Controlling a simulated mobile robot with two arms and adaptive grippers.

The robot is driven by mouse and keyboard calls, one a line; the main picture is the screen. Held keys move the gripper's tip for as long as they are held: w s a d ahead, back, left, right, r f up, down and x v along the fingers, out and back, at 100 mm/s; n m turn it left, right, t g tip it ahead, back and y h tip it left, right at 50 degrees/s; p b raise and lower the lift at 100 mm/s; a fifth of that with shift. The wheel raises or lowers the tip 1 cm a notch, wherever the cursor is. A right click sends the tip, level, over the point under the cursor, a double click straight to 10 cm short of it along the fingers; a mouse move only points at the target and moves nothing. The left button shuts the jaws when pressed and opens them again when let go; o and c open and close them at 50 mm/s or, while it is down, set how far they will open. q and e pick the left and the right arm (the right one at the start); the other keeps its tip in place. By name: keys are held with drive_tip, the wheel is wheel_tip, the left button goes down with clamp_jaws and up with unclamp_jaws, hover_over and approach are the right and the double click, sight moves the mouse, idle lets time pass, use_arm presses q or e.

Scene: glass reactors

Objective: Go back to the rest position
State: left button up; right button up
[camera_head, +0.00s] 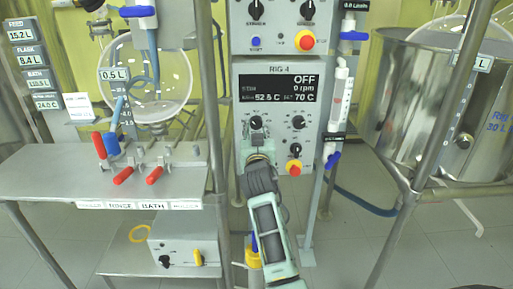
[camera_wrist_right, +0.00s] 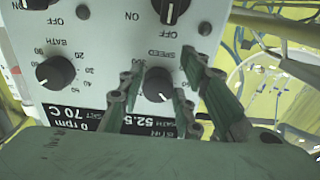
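My right gripper (camera_head: 258,158) is in front of the RIG 4 panel (camera_head: 275,85), with my right arm reaching up to it from the bottom of the head view. In the right wrist view the gripper (camera_wrist_right: 162,85) has its green-and-grey fingers spread apart. The black SPEED knob (camera_wrist_right: 158,85) shows between them, with gaps on both sides; I cannot tell how far the fingertips are from the panel face. The display reads OFF, 0 rpm and 70 C. My left gripper is not in view.
A steel bench (camera_head: 50,182) with red-handled valves stands at the left, above a lower white box (camera_head: 185,243). Metal posts flank the panel. A large steel vessel (camera_head: 395,110) stands at the right. Bare floor (camera_head: 345,250) shows at the lower right.

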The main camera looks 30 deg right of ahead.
drive_tip(key=shift+r, duration=0.8)
